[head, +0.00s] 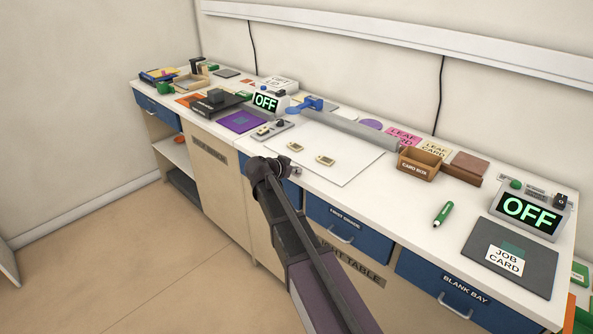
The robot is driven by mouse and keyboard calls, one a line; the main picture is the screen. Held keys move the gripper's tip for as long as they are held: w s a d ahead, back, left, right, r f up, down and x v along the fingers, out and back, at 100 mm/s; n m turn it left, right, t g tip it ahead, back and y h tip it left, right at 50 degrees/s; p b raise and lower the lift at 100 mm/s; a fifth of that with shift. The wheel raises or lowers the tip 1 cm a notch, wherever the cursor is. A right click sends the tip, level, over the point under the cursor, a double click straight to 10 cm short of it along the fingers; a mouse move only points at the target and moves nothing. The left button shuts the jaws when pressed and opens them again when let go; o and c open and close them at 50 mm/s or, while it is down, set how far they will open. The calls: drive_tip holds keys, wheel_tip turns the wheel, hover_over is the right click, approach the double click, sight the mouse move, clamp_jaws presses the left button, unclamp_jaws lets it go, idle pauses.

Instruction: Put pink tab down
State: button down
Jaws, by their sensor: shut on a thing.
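My gripper (271,168) is at the end of my arm, in front of the bench's front edge near the white sheet in the head view. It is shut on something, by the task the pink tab. The jaws and what they hold are mostly hidden behind my wrist, and no pink tab shows clearly. Two small cream pieces with dark-edged centres lie on the white sheet (345,176): one at the left (295,147), one further right (325,160).
A grey roll (345,130) lies behind the sheet. A card box (418,162), green marker (443,214), job card mat (480,238) and OFF panel (530,208) stand to the right. A purple mat (240,122) and second OFF panel (266,101) are left. The sheet's right half is clear.

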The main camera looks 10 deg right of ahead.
drive_tip(key=c, duration=0.8)
unclamp_jaws()
drive_tip(key=shift+r, duration=0.1)
drive_tip(key=shift+s+a+r+p, duration=0.25)
drive_tip(key=shift+a+r+p, duration=0.1)
drive_tip(key=shift+p, duration=0.2)
drive_tip(key=p+v, duration=0.5)
drive_tip(key=v, duration=0.6)
drive_tip(key=shift+f, duration=0.2)
drive_tip(key=s+d+f+n+g+y, duration=0.2)
drive_tip(key=s+f+n+y, duration=0.1)
drive_tip(key=s, duration=0.4)
drive_tip(key=s+d+f+n+g+y, duration=0.2)
drive_tip(key=s+d+f+n+y, duration=0.1)
drive_tip(key=s, duration=0.5)
drive_tip(key=s+d+f+n+g+y, duration=0.3)
drive_tip(key=s+n, duration=0.1)
drive_tip(key=s, duration=0.4)
drive_tip(key=shift+d+f+n+y, duration=0.25)
drive_tip(key=shift+f+n+y, duration=0.05)
drive_tip(key=shift+n+y, duration=0.1)
